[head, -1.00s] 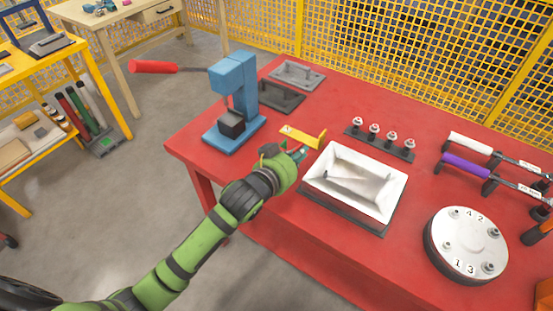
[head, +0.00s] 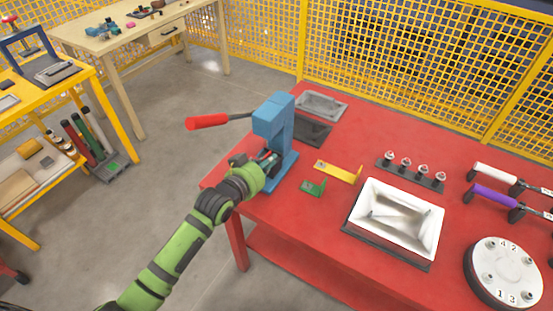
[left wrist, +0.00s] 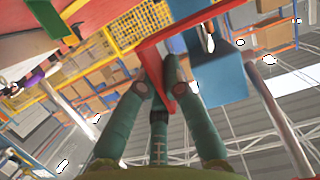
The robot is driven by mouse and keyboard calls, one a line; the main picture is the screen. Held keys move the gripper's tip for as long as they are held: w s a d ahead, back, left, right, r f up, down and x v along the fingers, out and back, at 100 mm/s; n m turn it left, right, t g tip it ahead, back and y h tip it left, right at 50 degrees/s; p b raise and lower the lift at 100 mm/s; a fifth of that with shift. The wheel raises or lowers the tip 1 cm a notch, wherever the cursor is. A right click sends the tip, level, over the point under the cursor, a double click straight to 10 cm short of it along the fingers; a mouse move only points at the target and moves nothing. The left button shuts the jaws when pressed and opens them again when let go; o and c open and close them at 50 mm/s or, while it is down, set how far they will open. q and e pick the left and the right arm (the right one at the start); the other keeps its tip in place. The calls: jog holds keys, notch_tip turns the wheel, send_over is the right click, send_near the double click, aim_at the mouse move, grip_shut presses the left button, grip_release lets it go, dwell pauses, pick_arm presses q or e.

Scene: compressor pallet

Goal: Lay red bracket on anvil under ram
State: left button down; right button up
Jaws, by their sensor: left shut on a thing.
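The blue press (head: 273,123) stands at the table's left end, its red-gripped lever (head: 207,122) out to the left. My left gripper (head: 267,158) is at the press's front, below the ram head. In the left wrist view the gripper (left wrist: 160,78) is shut on the red bracket (left wrist: 155,68), which sits between its fingers. The blue press (left wrist: 216,70) shows close beyond, to the right. In the head view the gripper hides the anvil and most of the bracket, so I cannot tell if the bracket touches the anvil. My right gripper is not in view.
A green bracket (head: 313,187) and a yellow bracket (head: 338,172) lie on the red table (head: 290,222) right of the press. A white bin (head: 398,218), a row of studs (head: 411,173) and a round numbered plate (head: 505,271) stand farther right. Grey trays (head: 321,105) lie behind the press.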

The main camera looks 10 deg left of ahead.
pick_arm(q)
jog(key=shift+a, duration=0.2)
jog(key=shift+d+r+p, duration=0.1)
jog(key=shift+d+p, duration=0.05)
jog(key=shift+p, duration=0.2)
jog(key=shift+f+b, duration=1.15)
jog(key=shift+f, duration=0.65)
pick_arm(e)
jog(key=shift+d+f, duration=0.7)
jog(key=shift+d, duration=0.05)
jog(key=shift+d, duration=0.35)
pick_arm(q)
jog(key=shift+w, duration=0.1)
jog(key=shift+w+d+b, duration=0.3)
jog(key=shift+w, duration=0.5)
jog(key=shift+w+d+b, duration=0.3)
jog(key=shift+w, duration=0.45)
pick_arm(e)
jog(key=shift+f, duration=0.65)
pick_arm(q)
jog(key=shift+w, duration=0.15)
